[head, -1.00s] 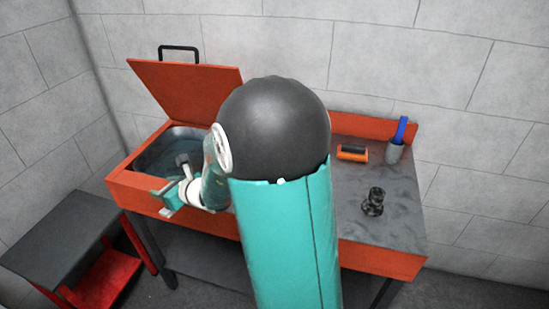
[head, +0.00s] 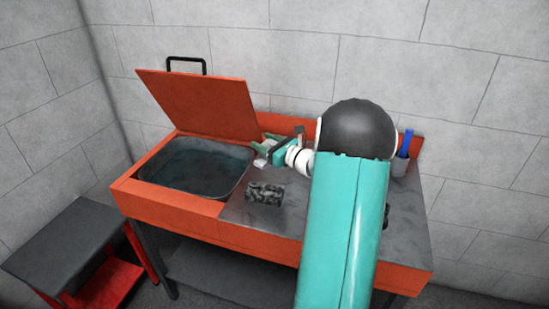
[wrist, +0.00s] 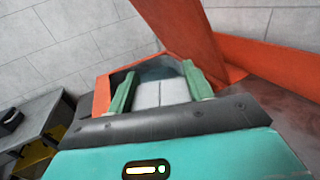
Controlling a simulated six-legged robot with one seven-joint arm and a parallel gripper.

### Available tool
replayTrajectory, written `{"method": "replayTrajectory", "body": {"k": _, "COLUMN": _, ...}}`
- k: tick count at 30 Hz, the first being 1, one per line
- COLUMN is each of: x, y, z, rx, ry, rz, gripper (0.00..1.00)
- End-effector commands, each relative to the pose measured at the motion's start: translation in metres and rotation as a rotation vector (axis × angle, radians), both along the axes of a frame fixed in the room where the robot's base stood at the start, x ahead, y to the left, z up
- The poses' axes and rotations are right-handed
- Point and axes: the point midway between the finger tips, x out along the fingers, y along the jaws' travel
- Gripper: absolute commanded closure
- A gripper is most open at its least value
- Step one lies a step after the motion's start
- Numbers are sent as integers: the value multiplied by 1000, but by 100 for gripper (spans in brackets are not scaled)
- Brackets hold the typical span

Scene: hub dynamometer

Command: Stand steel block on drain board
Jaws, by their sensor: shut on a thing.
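My gripper (head: 264,150) is shut on a pale grey block, which I take for the steel block (wrist: 149,96). The block's smooth light faces show between the green fingers in the wrist view (wrist: 160,92). In the head view my gripper points left, near the right rear corner of the wash basin, under the raised lid's right edge. The dark grey top right of the basin (head: 240,212) looks like the drain board. I cannot tell how far the block is above it.
A dark mottled block (head: 265,193) lies on the grey top, right of the open basin (head: 196,172). The orange lid (head: 195,103) stands raised behind. A grey cup (head: 399,167) with a blue item is at the right. A low dark bench (head: 62,245) stands at the left.

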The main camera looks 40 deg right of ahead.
Motion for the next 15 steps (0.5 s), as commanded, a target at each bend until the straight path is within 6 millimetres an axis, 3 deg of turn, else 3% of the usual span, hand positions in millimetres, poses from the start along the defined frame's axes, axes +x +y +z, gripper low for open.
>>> {"method": "replayTrajectory", "body": {"k": 7, "x": 25, "y": -45, "z": -23, "rx": -1, "ry": -2, "rz": -1, "gripper": 93}}
{"method": "replayTrajectory", "body": {"k": 15, "x": 42, "y": -72, "z": -64, "rx": -1, "ry": -1, "rz": 0, "gripper": 93}}
